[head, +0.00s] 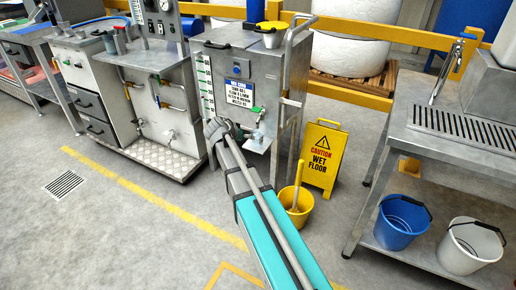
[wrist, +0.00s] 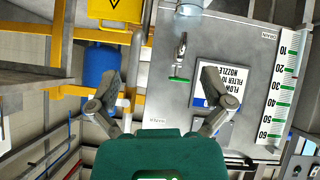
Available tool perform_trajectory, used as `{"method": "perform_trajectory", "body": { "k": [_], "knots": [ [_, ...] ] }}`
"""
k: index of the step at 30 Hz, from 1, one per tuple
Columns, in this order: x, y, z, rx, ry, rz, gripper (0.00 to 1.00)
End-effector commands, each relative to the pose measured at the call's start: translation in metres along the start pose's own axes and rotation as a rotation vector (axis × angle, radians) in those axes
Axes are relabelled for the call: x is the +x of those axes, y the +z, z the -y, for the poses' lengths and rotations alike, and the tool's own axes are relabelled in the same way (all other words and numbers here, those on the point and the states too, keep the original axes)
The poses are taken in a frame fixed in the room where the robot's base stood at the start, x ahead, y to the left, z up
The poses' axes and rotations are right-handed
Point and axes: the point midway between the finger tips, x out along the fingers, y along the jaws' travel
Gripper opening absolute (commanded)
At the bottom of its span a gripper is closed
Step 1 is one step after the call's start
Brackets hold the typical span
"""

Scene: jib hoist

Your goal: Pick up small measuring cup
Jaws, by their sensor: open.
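A small clear cup (head: 257,137), likely the measuring cup, stands on a small shelf below the green-handled tap at the front of the steel cabinet (head: 275,85). It also shows in the wrist view (wrist: 189,8), cut by the top edge; its markings cannot be read. My gripper (head: 218,128) is left of the cup in the head view, in front of the cabinet. In the wrist view my gripper (wrist: 162,88) has its two fingers wide apart, with nothing between them. The cup lies beyond the fingertips, apart from them.
The tap (wrist: 180,55) juts from the cabinet face above the cup. A caution sign (head: 324,156) and a yellow bucket (head: 304,216) with a handle stand right of the cabinet. A white jug (head: 269,38) sits on top. The floor at front left is clear.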

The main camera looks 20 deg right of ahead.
Motion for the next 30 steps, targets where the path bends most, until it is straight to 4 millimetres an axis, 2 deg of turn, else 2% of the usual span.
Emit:
{"method": "perform_trajectory", "body": {
  "k": [1, 3, 9, 15, 21, 30],
  "knots": [
    [0.018, 0.006, 0.009, 0.017, 0.002, -0.024, 1.0],
    [0.03, 0.005, 0.015, 0.043, 0.005, -0.06, 1.0],
    [0.065, 0.004, 0.035, 0.112, 0.004, -0.161, 1.0],
    [0.091, 0.001, 0.052, 0.167, -0.009, -0.246, 1.0],
    [0.103, -0.003, 0.06, 0.197, -0.019, -0.294, 1.0],
    [0.104, -0.005, 0.061, 0.204, -0.022, -0.305, 1.0]
  ]
}}
